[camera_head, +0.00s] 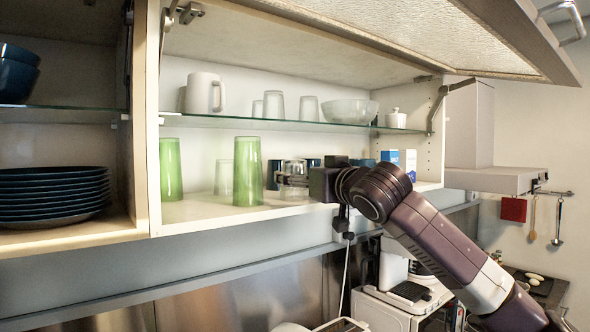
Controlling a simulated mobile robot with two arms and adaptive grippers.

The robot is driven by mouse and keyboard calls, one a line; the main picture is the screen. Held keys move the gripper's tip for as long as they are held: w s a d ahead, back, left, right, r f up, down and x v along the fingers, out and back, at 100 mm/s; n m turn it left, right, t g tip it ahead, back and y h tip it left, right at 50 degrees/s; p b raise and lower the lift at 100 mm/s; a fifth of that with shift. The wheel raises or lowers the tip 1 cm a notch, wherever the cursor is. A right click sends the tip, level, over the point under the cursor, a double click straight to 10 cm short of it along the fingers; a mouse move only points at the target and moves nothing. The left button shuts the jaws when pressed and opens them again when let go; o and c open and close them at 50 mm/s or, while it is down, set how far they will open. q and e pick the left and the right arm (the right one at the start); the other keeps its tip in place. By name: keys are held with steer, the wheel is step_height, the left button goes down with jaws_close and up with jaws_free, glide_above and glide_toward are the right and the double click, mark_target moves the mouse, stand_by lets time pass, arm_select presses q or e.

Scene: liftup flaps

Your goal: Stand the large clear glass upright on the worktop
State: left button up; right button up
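My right gripper (291,181) reaches from the right into the lower shelf of the open wall cabinet. Its fingers are at a clear glass (294,166), which stands upright among dark cups. The fingers overlap the glass in this view, and I cannot tell whether they are closed on it. Another clear glass (222,178) stands upright on the lower shelf, partly behind a green glass (248,172). I cannot tell for certain which is the large one. My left gripper is not in view. The worktop shows only in part at the bottom right.
A second green glass (171,170) stands to the left. The glass shelf (235,123) above holds a white mug (204,93), small glasses and a bowl (349,110). The raised flap (430,35) hangs overhead. A white appliance (392,306) stands below the cabinet.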

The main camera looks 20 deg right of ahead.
steer(key=w, duration=0.1)
steer(key=w+p, duration=0.1)
steer(key=w, duration=0.1)
steer(key=shift+a, duration=0.3)
steer(key=shift+w+p, duration=0.45)
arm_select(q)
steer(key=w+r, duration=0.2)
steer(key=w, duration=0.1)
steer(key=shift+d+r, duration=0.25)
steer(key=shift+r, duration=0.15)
arm_select(e)
steer(key=shift+s, duration=0.15)
steer(key=shift+f, duration=0.1)
steer(key=c, duration=1.4)
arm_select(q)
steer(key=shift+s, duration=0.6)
arm_select(e)
steer(key=shift+c, duration=0.2)
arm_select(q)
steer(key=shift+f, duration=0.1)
